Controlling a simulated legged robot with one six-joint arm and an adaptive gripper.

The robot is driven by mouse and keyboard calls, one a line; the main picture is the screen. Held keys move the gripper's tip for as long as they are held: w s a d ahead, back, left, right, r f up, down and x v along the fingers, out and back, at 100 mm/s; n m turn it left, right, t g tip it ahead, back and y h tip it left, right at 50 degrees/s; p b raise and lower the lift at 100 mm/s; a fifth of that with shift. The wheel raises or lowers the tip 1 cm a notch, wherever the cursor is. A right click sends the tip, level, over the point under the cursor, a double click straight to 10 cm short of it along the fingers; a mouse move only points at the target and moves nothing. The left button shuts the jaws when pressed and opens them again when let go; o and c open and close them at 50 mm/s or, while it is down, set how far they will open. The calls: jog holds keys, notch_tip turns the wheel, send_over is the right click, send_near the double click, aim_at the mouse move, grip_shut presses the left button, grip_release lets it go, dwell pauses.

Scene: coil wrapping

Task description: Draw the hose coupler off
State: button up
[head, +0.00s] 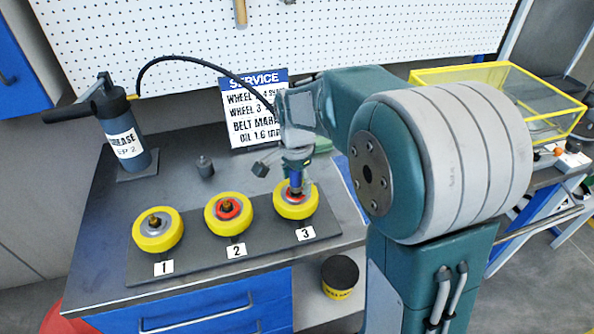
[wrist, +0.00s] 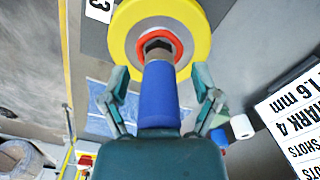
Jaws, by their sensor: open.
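The hose coupler is a blue sleeve (wrist: 158,95) with a metal end, seated at the hub of yellow wheel 3 (head: 296,212) in the wrist view. In the head view a bit of the blue coupler (head: 296,183) shows above that wheel. My gripper (wrist: 160,82) is open, one finger on each side of the coupler, with visible gaps between. The coupler's rear end is hidden by my gripper body. The black hose (head: 190,58) arches from the grease pump (head: 122,135) toward my wrist, where its end is hidden.
Yellow wheels 1 (head: 158,240) and 2 (head: 229,218) sit left of wheel 3 on a dark plate (head: 200,258). A service sign (head: 250,112) stands behind. A small dark cylinder (head: 205,166) stands on the bench. A yellow-framed clear bin (head: 500,95) is at right.

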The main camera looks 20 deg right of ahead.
jog(key=shift+a, duration=0.25)
jog(key=shift+d, duration=0.25)
grip_shut()
jog(key=shift+r, duration=2)
